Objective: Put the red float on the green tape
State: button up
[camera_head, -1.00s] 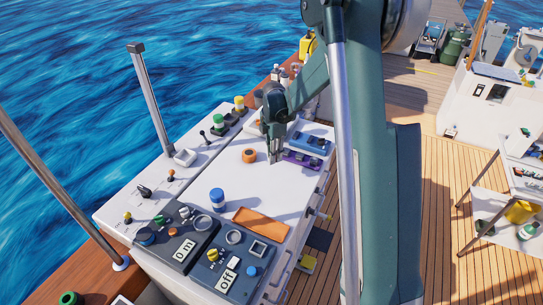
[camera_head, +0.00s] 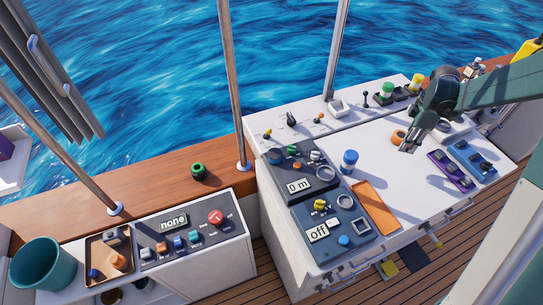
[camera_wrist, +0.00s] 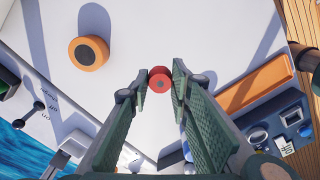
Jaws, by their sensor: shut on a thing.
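The red float (camera_wrist: 160,78) is a small red disc with a darker centre, between my fingertips in the wrist view. My gripper (camera_wrist: 159,88) is shut on it. In the head view my gripper (camera_head: 406,149) points down over the white console top; the red float is not distinguishable there. A green ring with a dark centre, which looks like the green tape (camera_head: 198,170), lies on the wooden ledge left of the consoles, well to the left of my gripper.
An orange float (camera_head: 398,137) sits beside my gripper, also in the wrist view (camera_wrist: 88,53). A blue-and-white cylinder (camera_head: 349,161), an orange tray (camera_head: 376,207) and control panels (camera_head: 318,229) lie to its left. A metal post (camera_head: 236,90) rises between the console and the ledge.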

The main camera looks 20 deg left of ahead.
jog(key=s+a+m+b, duration=0.2)
jog(key=s+a+m, duration=0.1)
jog(key=a, duration=1.4)
jog(key=s+a+m+b, duration=0.1)
jog(key=s+a+m, duration=0.15)
jog(key=a, duration=1.55)
jog(key=s+a+r+m, duration=0.1)
jog(key=s+a+r, duration=0.2)
jog(key=s+a, duration=0.9)
jog(key=s+a+r+m, duration=0.15)
jog(key=s+a, duration=0.55)
jog(key=a, duration=0.8)
jog(key=s+a+f+n, duration=0.2)
jog(key=a+f+n, duration=0.3)
jog(key=a+n, duration=0.5)
jog(key=s+a+f+n, duration=0.2)
jog(key=a+f+n, duration=0.4)
jog(key=n, duration=0.9)
jog(key=shift+s+a, duration=0.15)
jog(key=shift+a, duration=1.7)
